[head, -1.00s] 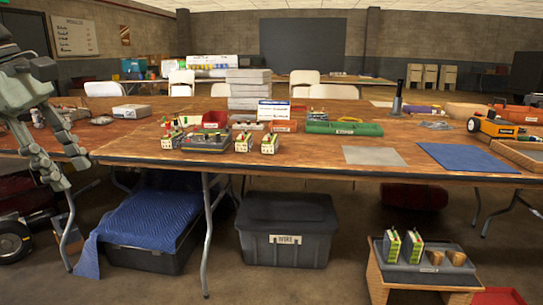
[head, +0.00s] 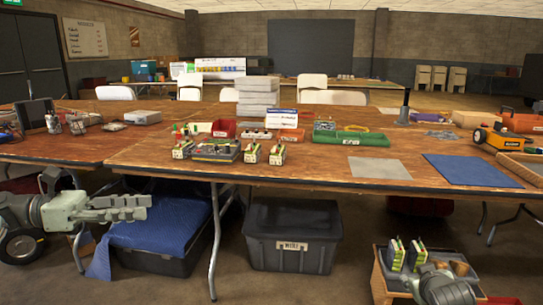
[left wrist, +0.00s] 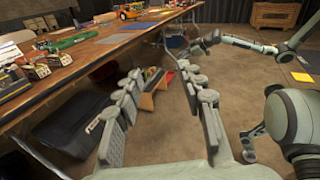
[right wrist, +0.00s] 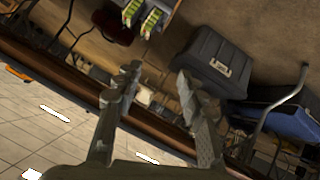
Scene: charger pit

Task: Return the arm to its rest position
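My left gripper (head: 146,207) is below the table's front edge, in front of the blue-draped bin, with its fingers pointing right. In the left wrist view its fingers (left wrist: 159,72) are apart with nothing between them. My right gripper (right wrist: 158,72) is open and empty in the right wrist view. In the head view only part of my right arm (head: 443,288) shows, low at the right, covering part of a small wooden stand (head: 378,285). Two green-and-white battery packs (head: 396,254) stand upright on that stand, apart from my arm.
The long wooden table (head: 300,172) carries a charger with several packs (head: 215,150), a green case (head: 350,138) and a blue mat (head: 470,170). Under it are a black lidded bin (head: 292,235) and a bin draped in blue cloth (head: 150,225). Metal table legs (head: 214,245) stand between them.

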